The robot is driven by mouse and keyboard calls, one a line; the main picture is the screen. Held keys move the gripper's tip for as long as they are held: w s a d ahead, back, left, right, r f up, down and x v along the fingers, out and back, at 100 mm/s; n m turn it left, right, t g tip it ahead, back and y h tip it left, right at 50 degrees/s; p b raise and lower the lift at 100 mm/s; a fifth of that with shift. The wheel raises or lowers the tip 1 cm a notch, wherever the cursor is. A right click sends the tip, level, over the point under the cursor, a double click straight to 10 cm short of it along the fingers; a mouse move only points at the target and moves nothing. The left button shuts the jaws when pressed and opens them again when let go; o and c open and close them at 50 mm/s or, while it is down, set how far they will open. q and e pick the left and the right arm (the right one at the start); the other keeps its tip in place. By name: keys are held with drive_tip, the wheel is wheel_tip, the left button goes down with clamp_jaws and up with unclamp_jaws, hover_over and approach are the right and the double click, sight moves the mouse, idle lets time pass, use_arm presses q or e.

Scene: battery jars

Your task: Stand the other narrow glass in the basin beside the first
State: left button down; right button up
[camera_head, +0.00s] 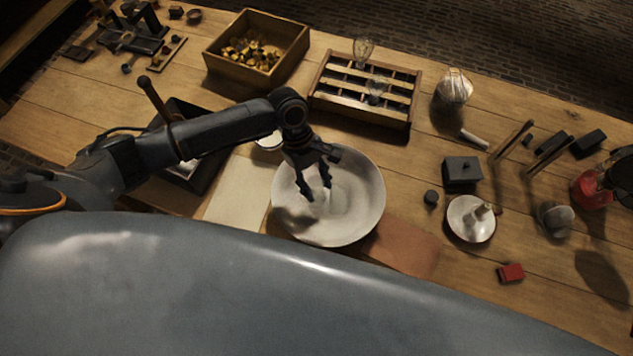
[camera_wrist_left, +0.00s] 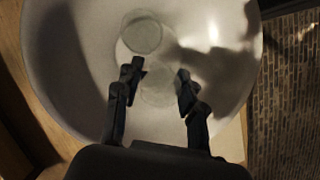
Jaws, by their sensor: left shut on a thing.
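The white basin (camera_head: 362,223) stands on the table in front of me, and its pale bowl fills most of the left wrist view (camera_wrist_left: 70,95). My left gripper (camera_head: 318,193) reaches down inside it. In the left wrist view my left gripper (camera_wrist_left: 158,86) is shut on a clear narrow glass (camera_wrist_left: 158,92), seen from above between the fingertips. The first narrow glass (camera_wrist_left: 141,33) is in the basin close beside it. The glasses are barely visible in the head view, and I cannot tell whether the held glass touches the basin floor. My right gripper is out of view.
A wooden rack (camera_head: 360,112) with clear glass pieces stands behind the basin. A pale sheet (camera_head: 238,195) lies left of it and a brown mat (camera_head: 405,247) at its front right. A dark lidded box (camera_head: 462,172) and a white dish (camera_head: 468,228) stand to the right.

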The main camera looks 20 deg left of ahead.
use_arm(q)
drive_tip(key=shift+f, duration=0.3)
drive_tip(key=c, duration=0.7)
unclamp_jaws()
drive_tip(key=v, duration=1.2)
drive_tip(key=shift+d, duration=0.1)
